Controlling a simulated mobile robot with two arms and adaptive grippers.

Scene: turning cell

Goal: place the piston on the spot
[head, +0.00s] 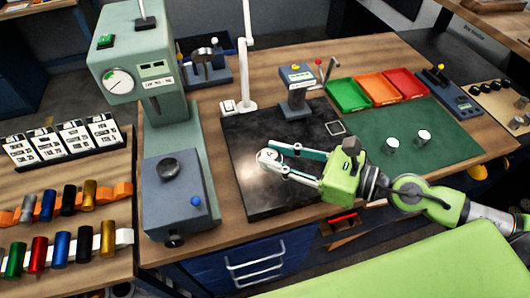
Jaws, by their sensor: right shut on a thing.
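My right gripper (281,160) reaches in from the right over the black slab. It is shut on a small silvery piston (268,156) at the slab's left-centre; I cannot tell whether the piston touches the slab. A small white square outline (335,128) marks a spot on the slab's right part, and it is empty. It lies to the right of and beyond the gripper. Two similar shiny cylinders stand on the green mat, one at its left (391,146) and one further right (424,137). My left gripper is not in view.
A grey gauge stand (297,92) stands at the slab's back edge. Green (348,95), orange (378,87) and red (407,83) trays line the back of the green mat (450,143). A tall press (172,150) stands left of the black slab (245,130).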

